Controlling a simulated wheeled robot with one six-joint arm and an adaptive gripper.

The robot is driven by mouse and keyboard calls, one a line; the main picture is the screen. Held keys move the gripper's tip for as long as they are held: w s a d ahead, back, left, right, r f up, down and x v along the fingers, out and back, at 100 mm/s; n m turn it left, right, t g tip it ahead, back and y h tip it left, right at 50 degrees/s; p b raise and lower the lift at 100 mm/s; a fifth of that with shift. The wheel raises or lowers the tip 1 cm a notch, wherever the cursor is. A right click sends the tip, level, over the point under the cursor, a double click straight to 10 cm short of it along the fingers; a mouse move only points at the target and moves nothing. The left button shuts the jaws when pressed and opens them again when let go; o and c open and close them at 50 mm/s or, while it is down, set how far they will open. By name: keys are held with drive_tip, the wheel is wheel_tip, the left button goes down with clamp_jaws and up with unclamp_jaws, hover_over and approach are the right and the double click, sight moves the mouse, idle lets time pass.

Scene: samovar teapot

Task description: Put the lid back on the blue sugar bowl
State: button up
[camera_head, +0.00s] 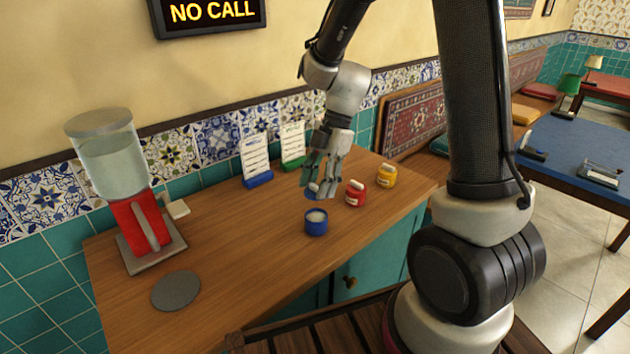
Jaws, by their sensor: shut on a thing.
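The blue sugar bowl (316,226) stands upright on the wooden counter. Its top is open and pale contents show inside. My gripper (322,188) is just behind the bowl, pointing down, and is shut on the blue lid (311,195). The lid is apart from the bowl, behind its rim in the picture. The fingers hide part of the lid, and I cannot tell whether it touches the counter.
A red jar (356,193) and a yellow jar (386,175) stand close to the right of my gripper. Cards in blue (257,161) and green (293,146) stands are behind. A red dispenser (138,222) and a grey disc (176,290) are left. The counter's middle (235,235) is clear.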

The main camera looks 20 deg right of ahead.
drive_tip(key=shift+f, duration=2.9)
drive_tip(key=shift+f, duration=0.1)
drive_tip(key=o, duration=1)
drive_tip(key=o, duration=0.4)
drive_tip(key=shift+o, duration=0.2)
drive_tip(key=shift+r, duration=3.5)
